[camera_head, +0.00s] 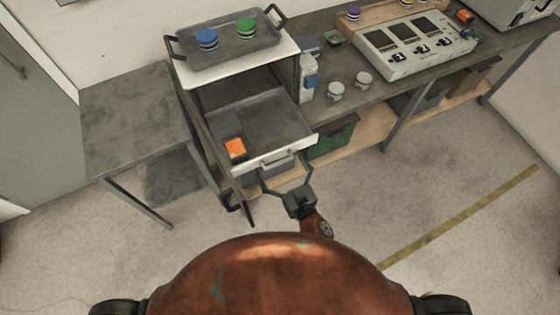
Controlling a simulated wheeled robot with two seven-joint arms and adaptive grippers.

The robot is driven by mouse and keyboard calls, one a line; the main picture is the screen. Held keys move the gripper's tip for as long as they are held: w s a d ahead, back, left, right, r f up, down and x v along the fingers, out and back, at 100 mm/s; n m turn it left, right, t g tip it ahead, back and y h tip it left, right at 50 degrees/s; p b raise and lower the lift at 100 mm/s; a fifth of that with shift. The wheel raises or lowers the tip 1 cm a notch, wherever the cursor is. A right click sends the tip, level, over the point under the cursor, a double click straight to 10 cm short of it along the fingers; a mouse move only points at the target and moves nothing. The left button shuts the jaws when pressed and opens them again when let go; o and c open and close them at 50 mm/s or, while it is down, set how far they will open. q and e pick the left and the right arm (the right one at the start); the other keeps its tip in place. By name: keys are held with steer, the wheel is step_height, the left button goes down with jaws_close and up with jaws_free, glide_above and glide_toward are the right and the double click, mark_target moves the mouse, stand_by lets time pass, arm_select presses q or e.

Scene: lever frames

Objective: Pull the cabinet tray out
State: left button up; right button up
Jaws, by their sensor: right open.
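The cabinet tray (283,122) is a grey drawer with a white front. It sticks out of the cabinet (240,68) toward me, and its inside shows. An orange item (235,148) lies in its front left part. The tray's front has a light handle (279,160). My right gripper (285,178) is just in front of the tray front, below the handle, with its two fingers spread wide and nothing between them. I cannot tell whether a fingertip touches the front. My left gripper is not in view.
A dark tray (226,47) with a blue and a green round item stands on the cabinet. A grey table (135,95) is at left. A workbench (390,92) with a control panel (413,45) and two small cups is at right. The floor in front is clear.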

steer(key=shift+s+d, duration=0.1)
steer(key=shift+s, duration=0.05)
steer(key=v, duration=1.1)
steer(key=shift+s, duration=0.3)
steer(key=shift+d, duration=0.1)
